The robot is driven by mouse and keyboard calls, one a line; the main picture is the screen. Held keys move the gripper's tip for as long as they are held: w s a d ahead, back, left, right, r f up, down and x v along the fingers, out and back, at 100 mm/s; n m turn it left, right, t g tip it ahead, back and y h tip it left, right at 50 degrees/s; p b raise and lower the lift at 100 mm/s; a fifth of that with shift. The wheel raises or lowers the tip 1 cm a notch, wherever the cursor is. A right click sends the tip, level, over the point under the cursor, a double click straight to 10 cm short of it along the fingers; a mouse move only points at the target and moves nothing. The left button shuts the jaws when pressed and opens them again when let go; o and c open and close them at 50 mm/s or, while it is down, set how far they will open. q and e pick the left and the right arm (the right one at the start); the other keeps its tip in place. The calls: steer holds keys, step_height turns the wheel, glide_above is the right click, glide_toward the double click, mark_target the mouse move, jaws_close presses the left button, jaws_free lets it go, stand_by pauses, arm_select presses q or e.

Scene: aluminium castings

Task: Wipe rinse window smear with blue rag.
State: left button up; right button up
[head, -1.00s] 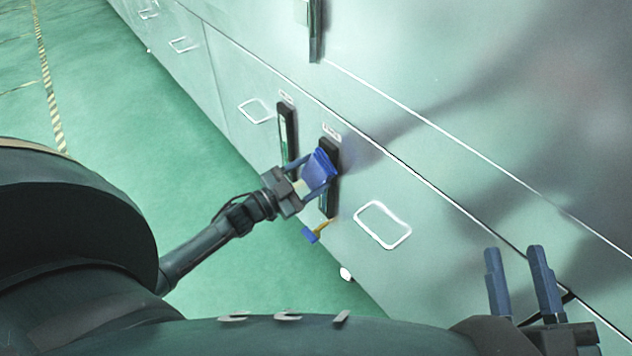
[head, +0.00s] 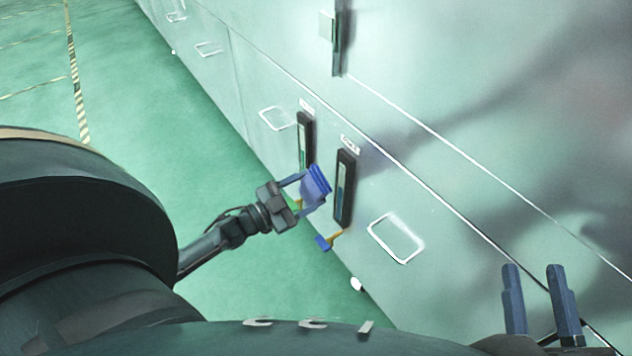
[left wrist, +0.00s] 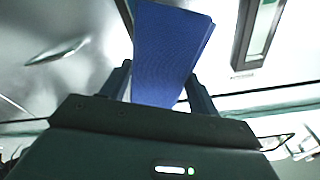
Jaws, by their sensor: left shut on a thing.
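My left gripper (head: 312,193) is shut on a folded blue rag (head: 317,183), which also fills the upper middle of the left wrist view (left wrist: 168,55). Two narrow black-framed windows sit on the pale cabinet wall. The nearer window (head: 345,188) has a small label above it, too small to read surely, and blue in its lower part. The rag is just left of this window, with a gap in the picture. The farther window (head: 304,138) is partly hidden by the rag and gripper. I cannot make out a smear. My right gripper (head: 535,270) is open and empty at lower right.
A yellow valve with a blue handle (head: 326,242) sticks out below the nearer window. White outlined rectangles (head: 396,238) mark the cabinet wall (head: 440,185). A handle (head: 337,35) is higher up. Green floor (head: 150,150) is clear to the left.

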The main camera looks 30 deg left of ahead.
arm_select(q)
steer(key=shift+s+a, duration=0.2)
steer(key=shift+s, duration=0.25)
arm_select(e)
steer(key=shift+r, duration=0.15)
arm_select(q)
steer(key=shift+s, duration=0.1)
steer(key=shift+p+v, duration=0.55)
steer(key=shift+v, duration=0.85)
steer(key=shift+r, duration=0.2)
arm_select(e)
steer(key=shift+r, duration=0.5)
arm_select(q)
steer(key=shift+f, duration=0.15)
arm_select(e)
steer(key=shift+f, duration=0.15)
